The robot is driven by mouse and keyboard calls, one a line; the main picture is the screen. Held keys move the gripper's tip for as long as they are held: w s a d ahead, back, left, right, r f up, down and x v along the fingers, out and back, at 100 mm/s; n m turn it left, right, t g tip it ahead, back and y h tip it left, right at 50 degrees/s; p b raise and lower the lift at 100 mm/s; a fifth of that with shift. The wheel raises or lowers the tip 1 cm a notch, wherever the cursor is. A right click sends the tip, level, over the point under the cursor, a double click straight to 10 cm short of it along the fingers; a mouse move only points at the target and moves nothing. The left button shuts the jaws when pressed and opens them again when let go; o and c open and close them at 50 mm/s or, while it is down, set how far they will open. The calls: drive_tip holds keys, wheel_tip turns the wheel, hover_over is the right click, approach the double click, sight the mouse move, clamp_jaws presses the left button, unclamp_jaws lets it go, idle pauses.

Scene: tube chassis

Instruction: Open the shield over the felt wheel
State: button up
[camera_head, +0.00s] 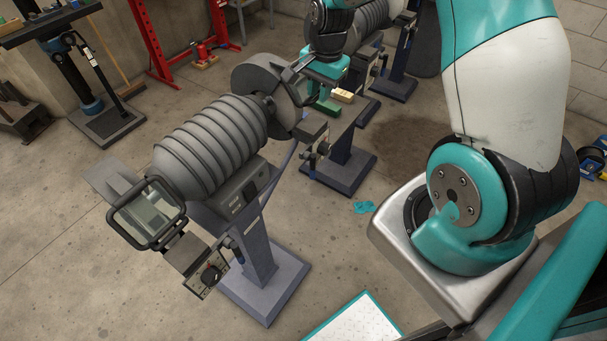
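A grey ribbed double-ended grinder (210,140) stands on a pedestal. At its near left end, a framed clear shield (150,211) sits in front of the wheel housing. At its far right end is a round grey guard (258,78) with a second dark-framed shield (296,84) beside it. I cannot make out the felt wheel or tell which end carries it. My gripper (312,84) is at the right-end shield, its teal body just right of the frame. Its fingertips are unclear against the dark frame, so contact and opening cannot be told.
Green (324,106) and tan (343,96) blocks lie near my gripper. A second ribbed machine (362,18) stands behind.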

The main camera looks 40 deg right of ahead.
wheel_tip(320, 180, up, 18)
drive_tip(key=s+b, duration=0.2)
drive_tip(key=s+a+f+n+y+b, duration=0.1)
drive_tip(key=s+a+f+n+b, duration=0.2)
drive_tip(key=s+a+n, duration=0.3)
drive_tip(key=s+a+f+n+y+b, duration=0.1)
drive_tip(key=s+a+f+n+b, duration=0.2)
drive_tip(key=a, duration=0.6)
drive_tip(key=s+a+f+n+g+y+b, duration=0.1)
drive_tip(key=s+a+f+n+b, duration=0.2)
drive_tip(key=s+n, duration=0.7)
drive_tip(key=shift+a+f+n+y+b, duration=0.35)
drive_tip(key=shift+a+f, duration=1.05)
drive_tip(key=shift+a, duration=0.75)
